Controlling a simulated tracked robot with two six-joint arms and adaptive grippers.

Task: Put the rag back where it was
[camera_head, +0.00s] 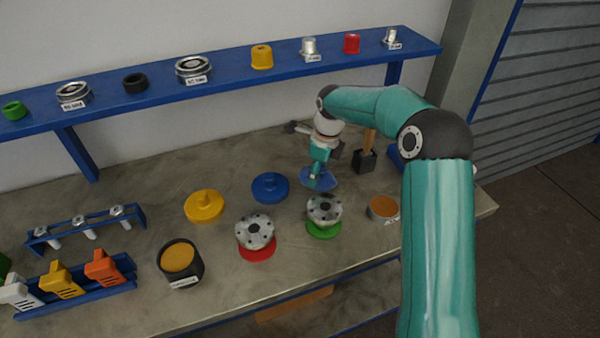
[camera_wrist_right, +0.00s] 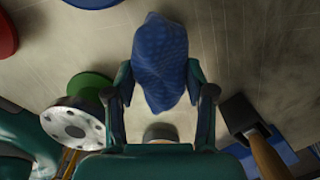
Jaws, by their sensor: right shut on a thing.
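The blue rag (camera_head: 319,179) is in my right gripper (camera_head: 318,170), over the bench behind the vessel with the green base. In the right wrist view the rag (camera_wrist_right: 160,62) is bunched between the two fingers of the right gripper (camera_wrist_right: 160,88), which are shut on it. The rag hangs close to the bench top; I cannot tell whether it touches it. My left gripper does not show in either view.
On the bench (camera_head: 130,225) are a blue lid (camera_head: 269,187), a yellow lid (camera_head: 204,205), flanged vessels on red (camera_head: 259,252) and green (camera_head: 323,232) bases, and a brush in a dark holder (camera_head: 364,162). A blue shelf (camera_head: 220,82) runs behind.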

